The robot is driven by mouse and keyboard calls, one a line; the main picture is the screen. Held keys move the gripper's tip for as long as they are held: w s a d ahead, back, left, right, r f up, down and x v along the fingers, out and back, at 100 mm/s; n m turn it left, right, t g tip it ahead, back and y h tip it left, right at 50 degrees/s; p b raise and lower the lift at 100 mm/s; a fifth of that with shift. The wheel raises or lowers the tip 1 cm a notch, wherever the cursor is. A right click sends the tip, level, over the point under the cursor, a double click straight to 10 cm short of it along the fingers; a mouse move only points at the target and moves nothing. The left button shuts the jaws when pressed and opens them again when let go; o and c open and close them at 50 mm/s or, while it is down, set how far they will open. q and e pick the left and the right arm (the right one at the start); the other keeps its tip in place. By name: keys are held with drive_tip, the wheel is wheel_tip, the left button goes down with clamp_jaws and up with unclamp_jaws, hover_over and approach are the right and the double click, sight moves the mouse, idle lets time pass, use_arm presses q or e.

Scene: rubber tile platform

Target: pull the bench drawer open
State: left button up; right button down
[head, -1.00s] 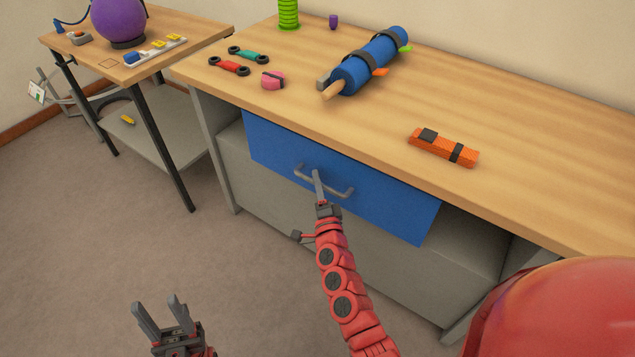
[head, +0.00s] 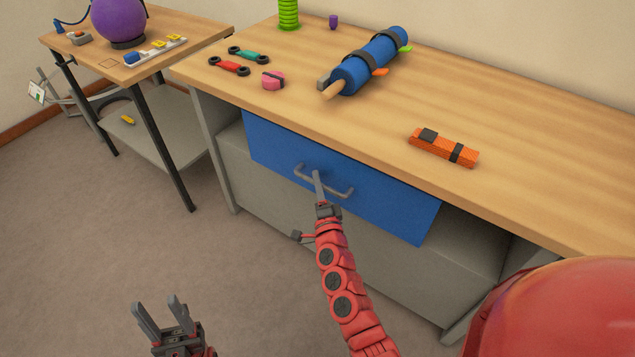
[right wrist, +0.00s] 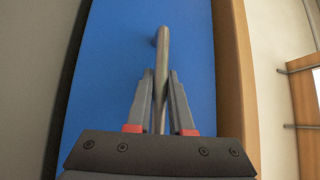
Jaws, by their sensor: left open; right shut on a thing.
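The bench drawer has a blue front (head: 390,208) with a grey bar handle (head: 340,193), under the wooden bench top. My right gripper (head: 317,174) is shut on the handle near its middle. In the right wrist view the two fingers (right wrist: 161,85) close on both sides of the handle bar (right wrist: 162,45), with the blue drawer front (right wrist: 110,70) behind it. No drawer inside shows, and I cannot tell whether the front stands out from the bench. My left gripper (head: 157,302) is open and empty, low over the floor at the bottom left.
The bench top (head: 540,150) holds a blue roll (head: 370,62), an orange strapped block (head: 443,147), a pink item (head: 272,80) and several small things. A side table (head: 90,50) with a purple ball (head: 118,22) stands left. The floor (head: 80,230) before the bench is clear.

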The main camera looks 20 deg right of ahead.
drive_tip(key=shift+a, duration=0.1)
idle(0.5)
drive_tip(key=s+a+p, duration=0.1)
drive_tip(key=s+a, duration=1.6)
drive_tip(key=a, duration=0.5)
drive_tip(key=shift+s, duration=0.15)
drive_tip(key=c, duration=0.8)
unclamp_jaws()
